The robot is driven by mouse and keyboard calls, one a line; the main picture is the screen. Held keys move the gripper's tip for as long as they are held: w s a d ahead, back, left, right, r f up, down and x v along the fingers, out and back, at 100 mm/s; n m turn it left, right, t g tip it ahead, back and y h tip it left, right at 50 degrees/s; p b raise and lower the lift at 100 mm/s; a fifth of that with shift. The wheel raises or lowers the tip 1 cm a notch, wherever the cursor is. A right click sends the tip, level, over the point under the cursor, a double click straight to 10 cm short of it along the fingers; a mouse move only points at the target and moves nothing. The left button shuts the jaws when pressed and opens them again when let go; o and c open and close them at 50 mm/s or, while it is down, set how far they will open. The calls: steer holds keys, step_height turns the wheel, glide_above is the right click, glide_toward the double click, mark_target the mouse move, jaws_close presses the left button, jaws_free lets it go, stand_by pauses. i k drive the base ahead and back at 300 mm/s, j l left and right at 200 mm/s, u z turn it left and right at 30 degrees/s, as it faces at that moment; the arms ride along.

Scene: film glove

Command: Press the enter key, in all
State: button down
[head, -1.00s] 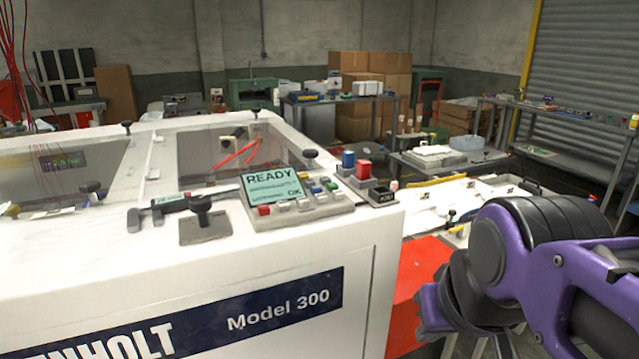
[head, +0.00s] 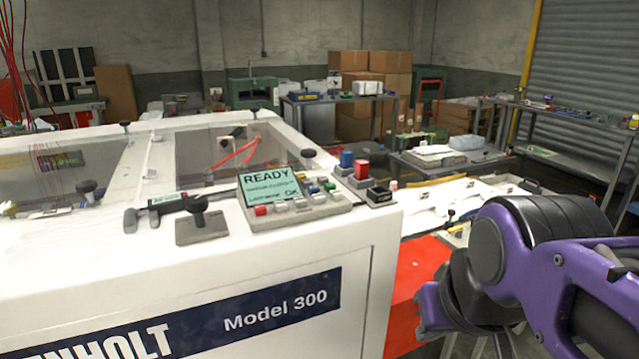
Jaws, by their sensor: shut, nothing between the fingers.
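The control panel (head: 294,222) lies on the right part of the white machine's top. Its green screen (head: 268,186) reads "READY" and "OK", with smaller text too fine to read. Beside and below the screen are small keys: a red key (head: 261,210), several pale keys (head: 300,203), a blue key (head: 313,189) and a green key (head: 330,187). No key legend is readable, so I cannot tell which is enter. My purple and black arm (head: 545,250) is at the lower right, apart from the panel. My gripper's fingertips do not show.
The white machine (head: 200,285), marked "Model 300", fills the lower left.

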mark_target(330, 186)
steer(key=i+l, duration=0.15)
steer(key=l, duration=0.25)
steer(key=i+l, duration=0.2)
steer(key=l, duration=0.15)
steer(key=i+l, duration=0.15)
steer(key=l, duration=0.25)
steer(key=u, duration=1.85)
steer(key=k+j+z, duration=0.1)
steer(key=j+z, duration=0.15)
steer(key=j, duration=0.15)
steer(key=k+j+z, duration=0.25)
steer(key=j, duration=0.15)
steer(key=i+l+u, duration=0.2)
steer(key=l+u, duration=0.15)
steer(key=l, duration=0.15)
steer(key=i+l+u, duration=0.2)
steer(key=k+l, duration=0.1)
